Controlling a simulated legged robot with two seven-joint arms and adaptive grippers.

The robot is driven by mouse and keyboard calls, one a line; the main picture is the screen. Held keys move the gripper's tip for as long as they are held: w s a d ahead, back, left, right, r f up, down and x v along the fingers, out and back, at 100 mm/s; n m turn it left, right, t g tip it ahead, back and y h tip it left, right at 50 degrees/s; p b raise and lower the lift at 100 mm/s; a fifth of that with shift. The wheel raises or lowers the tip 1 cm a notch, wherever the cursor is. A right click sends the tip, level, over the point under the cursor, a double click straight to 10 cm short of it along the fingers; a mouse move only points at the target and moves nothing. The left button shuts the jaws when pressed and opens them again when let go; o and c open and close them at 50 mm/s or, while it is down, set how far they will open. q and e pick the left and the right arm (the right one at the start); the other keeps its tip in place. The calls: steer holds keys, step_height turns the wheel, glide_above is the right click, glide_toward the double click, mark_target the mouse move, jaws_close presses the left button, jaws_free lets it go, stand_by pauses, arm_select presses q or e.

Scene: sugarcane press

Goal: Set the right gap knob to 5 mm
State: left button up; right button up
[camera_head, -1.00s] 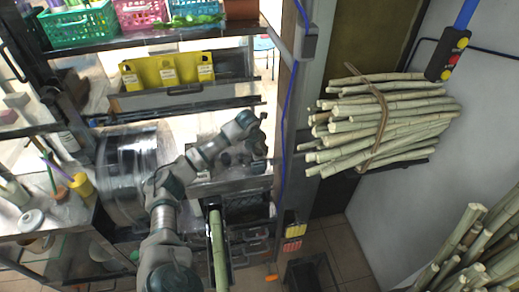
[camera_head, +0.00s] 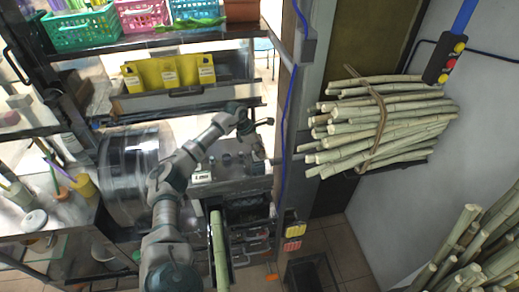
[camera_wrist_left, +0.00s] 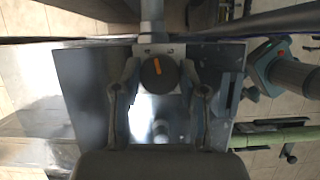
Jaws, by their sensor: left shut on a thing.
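My left gripper (camera_head: 258,128) is over the right side of the sugarcane press (camera_head: 240,180) in the head view. In the left wrist view its two fingers (camera_wrist_left: 159,75) are closed around a dark round knob (camera_wrist_left: 153,78) with an orange pointer mark. The knob sits in front of a grey metal plate (camera_wrist_left: 80,85). No scale is readable, so I cannot tell the gap setting. In the head view the gripper hides the held knob. My right gripper is not visible.
A cane stalk (camera_head: 219,250) lies in a dark chute in front of the press. A strapped cane bundle (camera_head: 380,115) is at the right. A yellow holder (camera_head: 168,72) and a green basket (camera_head: 80,28) are on shelves behind. A large metal drum (camera_head: 130,175) stands left of the arm.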

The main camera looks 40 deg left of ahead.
arm_select(q)
steer(key=m, duration=0.1)
steer(key=m+h, duration=0.1)
steer(key=m, duration=0.1)
steer(key=shift+w+a+r+m+g, duration=0.2)
steer(key=shift+m+g, duration=0.1)
steer(key=shift+g, duration=0.1)
steer(key=m+g+b, duration=0.1)
steer(key=m, duration=0.2)
steer(key=shift+m+g+b, duration=0.35)
steer(key=shift+m+g, duration=0.05)
steer(key=shift+m, duration=0.4)
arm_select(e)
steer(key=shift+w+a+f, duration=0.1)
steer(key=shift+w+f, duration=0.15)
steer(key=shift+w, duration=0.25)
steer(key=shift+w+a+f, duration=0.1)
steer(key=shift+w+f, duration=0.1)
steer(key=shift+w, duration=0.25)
arm_select(q)
steer(key=shift+r, duration=0.1)
steer(key=o, duration=1.1)
steer(key=shift+a+f+h, duration=0.15)
steer(key=shift+f+h, duration=0.05)
steer(key=shift+h, duration=0.1)
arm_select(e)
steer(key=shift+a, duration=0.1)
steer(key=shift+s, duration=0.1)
